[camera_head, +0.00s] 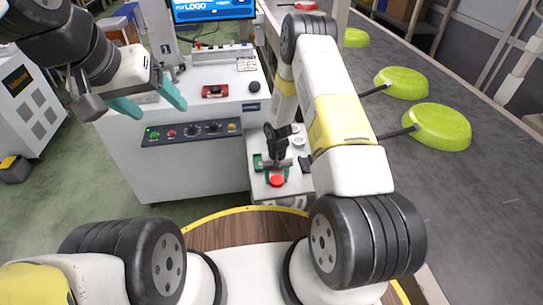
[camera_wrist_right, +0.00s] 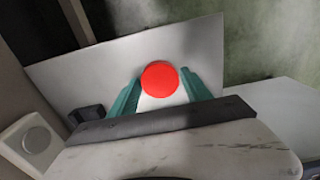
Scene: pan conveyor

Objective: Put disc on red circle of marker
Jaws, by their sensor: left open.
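A red circle (camera_head: 277,181) shows at the front of a small white stand (camera_head: 262,188), below the wrist of my right arm. In the right wrist view the red circle (camera_wrist_right: 160,79) lies between the two teal fingertips of my right gripper (camera_wrist_right: 161,76). The fingers stand apart, close to its edges. I cannot tell whether they grip it, or whether it is a loose disc or part of the marker. My left gripper (camera_head: 162,108) is open and empty, raised in front of the white control cabinet.
The control cabinet (camera_head: 190,175) has a button panel and a red item (camera_head: 215,91) on top. A grey conveyor (camera_head: 480,200) on the right carries several green pans, including one near pan (camera_head: 437,127). A round pale knob (camera_wrist_right: 36,139) lies lower left in the wrist view.

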